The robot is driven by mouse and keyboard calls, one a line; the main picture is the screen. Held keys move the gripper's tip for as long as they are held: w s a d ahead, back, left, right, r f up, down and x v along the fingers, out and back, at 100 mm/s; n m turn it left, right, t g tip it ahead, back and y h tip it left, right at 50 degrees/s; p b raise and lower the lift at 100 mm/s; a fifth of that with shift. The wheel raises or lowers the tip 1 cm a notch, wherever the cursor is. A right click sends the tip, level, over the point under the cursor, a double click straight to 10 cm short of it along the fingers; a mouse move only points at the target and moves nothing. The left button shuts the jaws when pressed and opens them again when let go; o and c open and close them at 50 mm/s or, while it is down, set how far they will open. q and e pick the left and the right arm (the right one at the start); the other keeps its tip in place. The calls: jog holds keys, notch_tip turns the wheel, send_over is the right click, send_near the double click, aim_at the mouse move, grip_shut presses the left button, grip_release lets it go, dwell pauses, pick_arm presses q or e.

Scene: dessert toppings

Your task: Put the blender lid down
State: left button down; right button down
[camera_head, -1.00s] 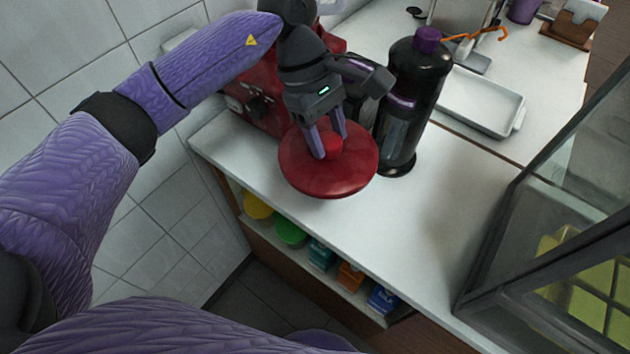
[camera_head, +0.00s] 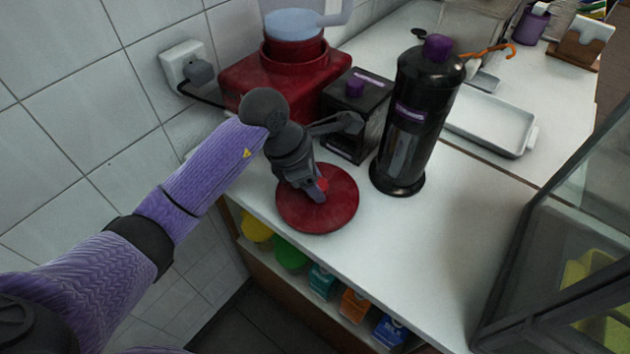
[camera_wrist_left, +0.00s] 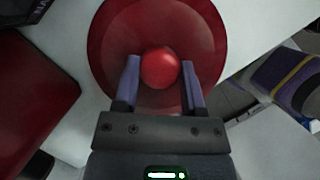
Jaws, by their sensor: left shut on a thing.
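The blender lid (camera_head: 338,210) is a round, dark red disc with a small red knob (camera_wrist_left: 160,66) at its centre. It lies level at the counter's front left; I cannot tell whether it rests on the counter or hangs just above it. My left gripper (camera_head: 318,190) is over the lid with its fingers on either side of the knob, shut on it. The wrist view shows both purple fingers (camera_wrist_left: 161,82) beside the knob. The red blender base (camera_head: 255,82) stands behind the lid with its clear jug (camera_head: 293,24). My right gripper is not in view.
A black bottle (camera_head: 412,120) and a black box with a purple knob (camera_head: 352,112) stand behind and right of the lid. A white tray (camera_head: 500,135) lies farther back. The counter (camera_head: 430,225) is clear to the right, up to a glass case (camera_head: 560,235).

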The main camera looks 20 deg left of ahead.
pick_arm(q)
jog(key=shift+c, duration=2.2)
grip_release()
jog(key=shift+o, duration=1.4)
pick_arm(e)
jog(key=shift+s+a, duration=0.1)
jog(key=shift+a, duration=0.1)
pick_arm(q)
jog(key=shift+r, duration=0.25)
jog(key=p+v, duration=0.3)
jog(key=v, duration=0.8)
jog(key=shift+r, duration=0.35)
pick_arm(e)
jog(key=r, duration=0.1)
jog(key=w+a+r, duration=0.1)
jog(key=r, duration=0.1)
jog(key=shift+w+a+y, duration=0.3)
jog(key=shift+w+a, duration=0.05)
pick_arm(q)
jog(key=shift+a, duration=0.1)
